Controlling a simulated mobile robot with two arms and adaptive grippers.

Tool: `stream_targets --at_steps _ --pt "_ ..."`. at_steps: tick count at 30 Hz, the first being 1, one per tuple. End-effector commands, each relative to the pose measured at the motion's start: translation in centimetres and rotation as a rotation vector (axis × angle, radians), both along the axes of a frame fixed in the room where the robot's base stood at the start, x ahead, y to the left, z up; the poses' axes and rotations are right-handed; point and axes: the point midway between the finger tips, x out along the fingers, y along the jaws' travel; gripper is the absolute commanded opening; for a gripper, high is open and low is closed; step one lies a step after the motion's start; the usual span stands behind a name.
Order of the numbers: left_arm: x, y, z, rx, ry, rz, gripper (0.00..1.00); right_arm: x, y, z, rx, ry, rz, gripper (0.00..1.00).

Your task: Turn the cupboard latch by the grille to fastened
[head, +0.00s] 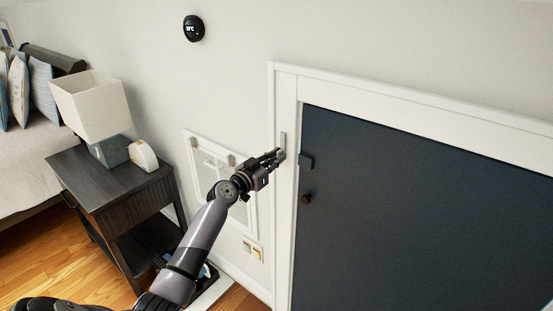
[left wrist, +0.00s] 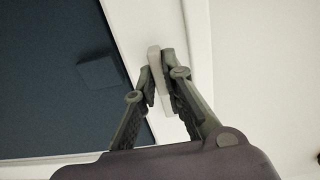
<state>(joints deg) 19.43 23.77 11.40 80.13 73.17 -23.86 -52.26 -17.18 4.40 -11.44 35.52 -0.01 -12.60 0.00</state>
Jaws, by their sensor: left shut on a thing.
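The dark blue cupboard door (head: 420,215) is set in a white frame, closed as far as I can see. The latch (head: 283,140) is a small light grey bar on the frame's left post. It stands upright along the post, not across the door edge. A dark block (head: 306,161) sits on the door beside it, and also shows in the left wrist view (left wrist: 98,72). My left gripper (head: 279,156) is shut on the latch. In the left wrist view its fingers (left wrist: 161,78) stand on both sides of the pale latch bar (left wrist: 154,58), hiding part of it. My right gripper is out of view.
The white wall grille (head: 193,143) is left of the frame, partly behind my left arm. A round door knob (head: 306,199) is below the block. A dark nightstand (head: 115,184) with a lamp (head: 91,105) stands further left, by the bed.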

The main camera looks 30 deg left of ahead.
Motion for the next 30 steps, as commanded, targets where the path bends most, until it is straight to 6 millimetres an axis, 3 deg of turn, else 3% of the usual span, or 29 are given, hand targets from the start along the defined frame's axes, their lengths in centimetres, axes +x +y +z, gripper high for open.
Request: stream_targets --at_steps 21,30 --pt "0.0 0.0 -0.1 0.004 0.000 0.000 0.00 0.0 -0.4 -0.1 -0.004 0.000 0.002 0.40" --pt "0.0 0.0 -0.4 0.099 -0.009 0.000 0.00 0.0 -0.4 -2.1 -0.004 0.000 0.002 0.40"
